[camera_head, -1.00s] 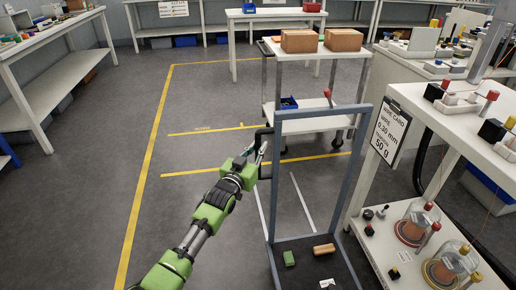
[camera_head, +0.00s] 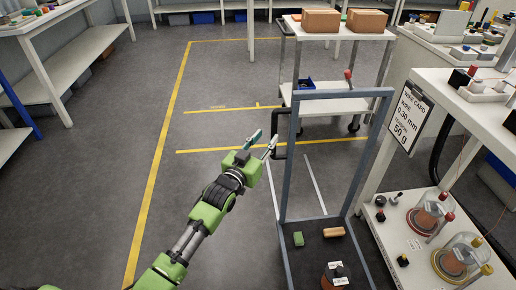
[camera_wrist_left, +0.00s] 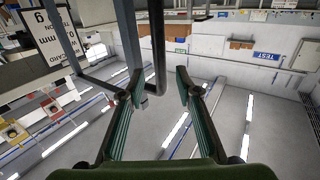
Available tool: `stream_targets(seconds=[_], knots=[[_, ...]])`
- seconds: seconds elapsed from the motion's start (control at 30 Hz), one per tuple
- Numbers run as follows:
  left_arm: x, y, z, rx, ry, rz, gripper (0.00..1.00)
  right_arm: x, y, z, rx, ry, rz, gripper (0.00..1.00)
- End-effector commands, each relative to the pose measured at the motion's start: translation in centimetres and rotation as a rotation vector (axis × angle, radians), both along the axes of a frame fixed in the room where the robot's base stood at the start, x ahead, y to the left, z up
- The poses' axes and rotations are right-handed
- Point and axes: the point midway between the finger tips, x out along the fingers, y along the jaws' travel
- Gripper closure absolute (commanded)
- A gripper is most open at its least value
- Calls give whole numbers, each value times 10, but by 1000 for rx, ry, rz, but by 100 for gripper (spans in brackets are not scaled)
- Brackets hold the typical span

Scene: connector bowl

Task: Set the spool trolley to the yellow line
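The spool trolley has a blue-grey upright frame (camera_head: 287,170), a dark deck (camera_head: 310,250) and a black side handle (camera_head: 277,120). It stands on the near side of a yellow floor line (camera_head: 220,149), which passes behind its frame. A spool with a white label (camera_head: 336,278) sits at the deck's near edge, partly cut off. My left gripper (camera_head: 262,143) is open beside the handle, its fingers apart and apparently empty. In the left wrist view the handle's dark bar (camera_wrist_left: 157,50) appears between and beyond the open fingertips (camera_wrist_left: 160,82). My right gripper is not in view.
A green block (camera_head: 298,239) and an orange block (camera_head: 334,232) lie on the deck. A white cart (camera_head: 330,103) with boxes stands behind the trolley. A white bench (camera_head: 455,105) with a wire card (camera_head: 408,120) is close on the right. Floor to the left is clear.

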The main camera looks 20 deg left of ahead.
Motion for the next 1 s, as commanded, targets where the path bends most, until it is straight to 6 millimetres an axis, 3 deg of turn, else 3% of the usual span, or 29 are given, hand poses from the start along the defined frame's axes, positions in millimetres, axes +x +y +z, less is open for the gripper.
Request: stream_targets(seconds=[0.1, 0.3, 0.87, 1.0], knots=[[-21, 4, -1, 2, 3, -1, 69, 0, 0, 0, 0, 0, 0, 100], [-42, 8, -1, 0, 2, 0, 69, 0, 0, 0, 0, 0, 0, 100], [-47, 9, -1, 0, 2, 0, 69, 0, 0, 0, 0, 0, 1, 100], [-55, 7, -11, 7, 40, 1, 69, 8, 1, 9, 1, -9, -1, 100]])
